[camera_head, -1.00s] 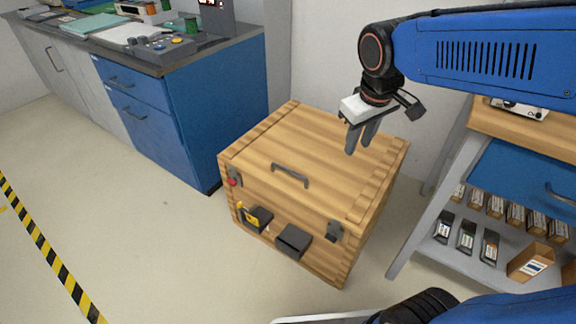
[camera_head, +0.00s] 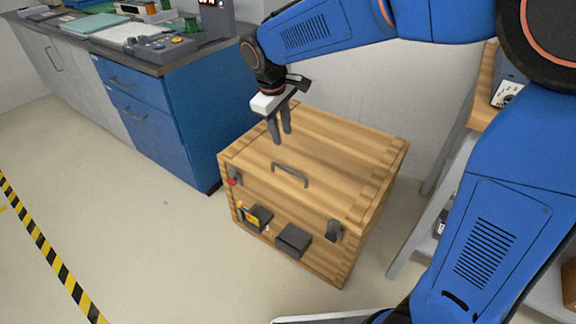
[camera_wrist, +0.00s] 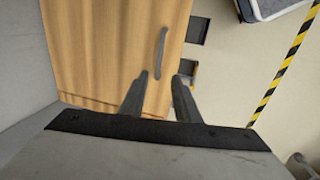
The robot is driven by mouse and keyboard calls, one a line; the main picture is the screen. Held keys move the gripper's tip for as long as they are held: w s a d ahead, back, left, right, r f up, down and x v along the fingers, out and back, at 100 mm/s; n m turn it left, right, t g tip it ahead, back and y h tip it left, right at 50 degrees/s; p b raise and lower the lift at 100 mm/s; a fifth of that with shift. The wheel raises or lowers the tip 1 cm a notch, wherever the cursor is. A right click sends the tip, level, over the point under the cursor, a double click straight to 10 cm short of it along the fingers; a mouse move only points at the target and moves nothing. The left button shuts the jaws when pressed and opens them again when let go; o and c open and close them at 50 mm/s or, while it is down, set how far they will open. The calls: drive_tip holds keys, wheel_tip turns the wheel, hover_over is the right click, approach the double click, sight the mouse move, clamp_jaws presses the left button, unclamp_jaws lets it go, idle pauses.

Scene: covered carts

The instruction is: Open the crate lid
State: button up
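The wooden crate (camera_head: 346,250) stands on the floor with its lid (camera_head: 330,150) closed. A grey bar handle (camera_head: 290,173) sits on the lid near the front edge; it also shows in the wrist view (camera_wrist: 161,52). A dark latch with a red spot (camera_head: 234,176) is at the front left, and another dark latch (camera_head: 334,230) is at the front right. My gripper (camera_head: 281,142) points down above the lid, behind the handle and apart from it. In the wrist view its two fingers (camera_wrist: 158,84) are spread with nothing between them.
Two dark boxes (camera_head: 293,241) are on the crate's front, the left one with a yellow item (camera_head: 250,216). A blue cabinet (camera_head: 215,115) stands at the left, a shelf unit (camera_head: 432,215) at the right, and a wall behind. The floor in front is clear.

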sight(288, 171)
drive_tip(key=f, duration=0.5)
drive_tip(key=w+d+f, duration=0.1)
drive_tip(key=f, duration=0.4)
drive_tip(key=w+d+f, duration=0.1)
drive_tip(key=f, duration=0.5)
drive_tip(key=shift+w, duration=0.25)
clamp_jaws()
